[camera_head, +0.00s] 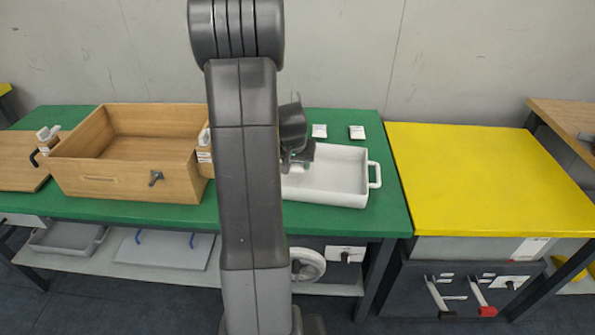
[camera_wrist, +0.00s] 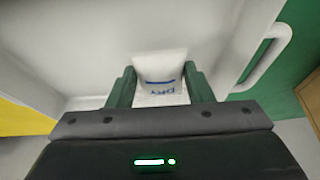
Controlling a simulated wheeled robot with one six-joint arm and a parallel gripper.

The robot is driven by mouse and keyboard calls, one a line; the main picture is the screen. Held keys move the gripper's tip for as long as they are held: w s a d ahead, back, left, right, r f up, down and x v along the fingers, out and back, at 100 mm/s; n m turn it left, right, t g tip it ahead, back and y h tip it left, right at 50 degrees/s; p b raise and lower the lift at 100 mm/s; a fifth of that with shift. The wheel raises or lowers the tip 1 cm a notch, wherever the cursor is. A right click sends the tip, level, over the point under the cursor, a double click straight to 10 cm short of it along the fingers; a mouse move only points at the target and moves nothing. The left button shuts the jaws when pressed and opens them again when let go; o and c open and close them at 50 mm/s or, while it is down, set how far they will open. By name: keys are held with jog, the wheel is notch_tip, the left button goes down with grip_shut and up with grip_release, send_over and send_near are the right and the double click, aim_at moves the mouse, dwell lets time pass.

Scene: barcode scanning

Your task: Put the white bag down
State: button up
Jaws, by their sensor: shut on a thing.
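The white bag (camera_wrist: 162,68), with blue lettering that reads like "DRY", is between the two dark green fingers of my gripper (camera_wrist: 160,88) in the wrist view. My gripper is shut on it. In the head view my gripper (camera_head: 299,158) is over the left part of a white tray (camera_head: 345,193) with handles. The tray's pale inside fills much of the wrist view around the bag. I cannot tell whether the bag touches the tray floor. My arm hides the tray's left end in the head view.
Two small white items (camera_head: 357,132) lie on the green table (camera_head: 394,215) behind the tray. A wooden box (camera_head: 125,188) stands left of my arm, with a wooden board (camera_head: 18,172) beside it. A yellow-topped table (camera_head: 490,180) at right is bare.

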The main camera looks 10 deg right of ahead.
jog(key=shift+f, duration=1.3)
jog(key=shift+f+b, duration=0.2)
jog(key=shift+b, duration=0.15)
jog(key=o, duration=1)
jog(key=shift+r, duration=0.15)
jog(key=shift+r+p, duration=0.3)
jog(key=p+v, duration=0.1)
jog(key=v, duration=1)
jog(key=shift+s+r, duration=0.2)
jog(key=shift+r, duration=0.05)
